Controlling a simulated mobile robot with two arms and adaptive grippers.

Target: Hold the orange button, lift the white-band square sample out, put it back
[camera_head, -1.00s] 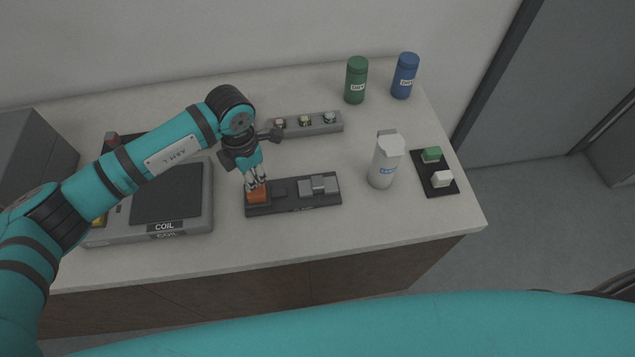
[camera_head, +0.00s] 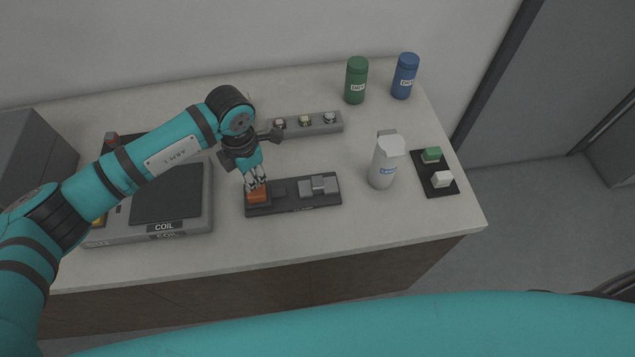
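The orange button (camera_head: 258,197) sits at the left end of a dark flat block (camera_head: 290,207) on the bench. My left gripper (camera_head: 256,186) points down with its fingertips at the top of the orange button, apparently touching it. The fingertips look close together, but they are too small to tell open from shut. A grey raised clamp part (camera_head: 319,185) sits on the right half of the same block. Several small round samples stand in a grey rack (camera_head: 325,128) behind. I cannot make out a square sample with a white band. My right gripper is not in view.
A white bottle (camera_head: 385,165) stands right of the block. A black tray (camera_head: 433,186) holds a green and a white block. Green (camera_head: 356,82) and blue (camera_head: 404,77) bottles stand at the back. A grey COIL unit (camera_head: 200,215) is at left. The bench front is clear.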

